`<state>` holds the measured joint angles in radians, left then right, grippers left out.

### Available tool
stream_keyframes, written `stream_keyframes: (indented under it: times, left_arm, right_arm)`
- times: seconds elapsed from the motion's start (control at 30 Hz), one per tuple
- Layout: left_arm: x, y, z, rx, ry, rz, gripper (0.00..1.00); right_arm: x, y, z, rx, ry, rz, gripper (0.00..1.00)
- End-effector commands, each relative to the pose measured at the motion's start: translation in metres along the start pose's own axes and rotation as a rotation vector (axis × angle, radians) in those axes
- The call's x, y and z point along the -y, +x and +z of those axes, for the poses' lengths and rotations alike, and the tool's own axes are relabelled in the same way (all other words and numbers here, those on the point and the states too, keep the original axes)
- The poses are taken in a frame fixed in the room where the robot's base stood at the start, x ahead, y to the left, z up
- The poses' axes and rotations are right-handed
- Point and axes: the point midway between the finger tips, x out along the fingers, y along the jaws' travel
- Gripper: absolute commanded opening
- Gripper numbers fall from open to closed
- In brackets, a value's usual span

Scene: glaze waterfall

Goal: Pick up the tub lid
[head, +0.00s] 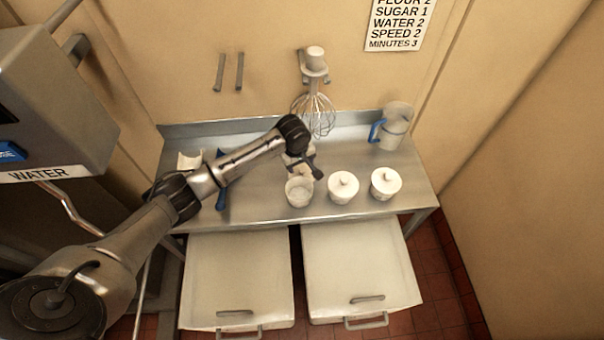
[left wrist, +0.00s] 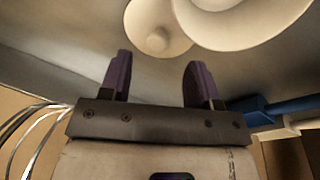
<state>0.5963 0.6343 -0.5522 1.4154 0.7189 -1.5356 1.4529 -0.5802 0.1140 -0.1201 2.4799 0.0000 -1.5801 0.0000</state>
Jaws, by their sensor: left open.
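My left gripper (head: 306,165) is above the table, just behind the open tub. In the left wrist view my left gripper (left wrist: 158,62) has its two dark purple fingers apart with nothing between them. A pale tub lid with a knob (left wrist: 156,42) shows just beyond the fingertips, apart from them as far as I can tell. My right gripper is not in view.
A clear jug with a blue handle (head: 397,122) stands at the table's back right. A wire whisk (head: 318,112) hangs behind my gripper. Two pale bins, left (head: 238,270) and right (head: 360,262), sit below the table's front edge.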

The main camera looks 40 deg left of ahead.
Motion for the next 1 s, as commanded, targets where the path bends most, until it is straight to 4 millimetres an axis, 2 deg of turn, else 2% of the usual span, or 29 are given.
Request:
stream_keyframes:
  times: [0.3, 0.67, 1.0]
  left_arm:
    - [-0.003, 0.04, 0.001, 0.0, 0.001, -0.001, 0.57]
    - [-0.003, 0.047, 0.001, -0.001, 0.001, 0.001, 0.57]
    - [-0.003, 0.046, 0.001, -0.001, 0.001, 0.001, 0.26]
  right_arm:
    - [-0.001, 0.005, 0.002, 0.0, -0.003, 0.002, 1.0]
    - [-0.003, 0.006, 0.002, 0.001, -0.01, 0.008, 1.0]
    - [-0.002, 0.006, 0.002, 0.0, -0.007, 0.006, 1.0]
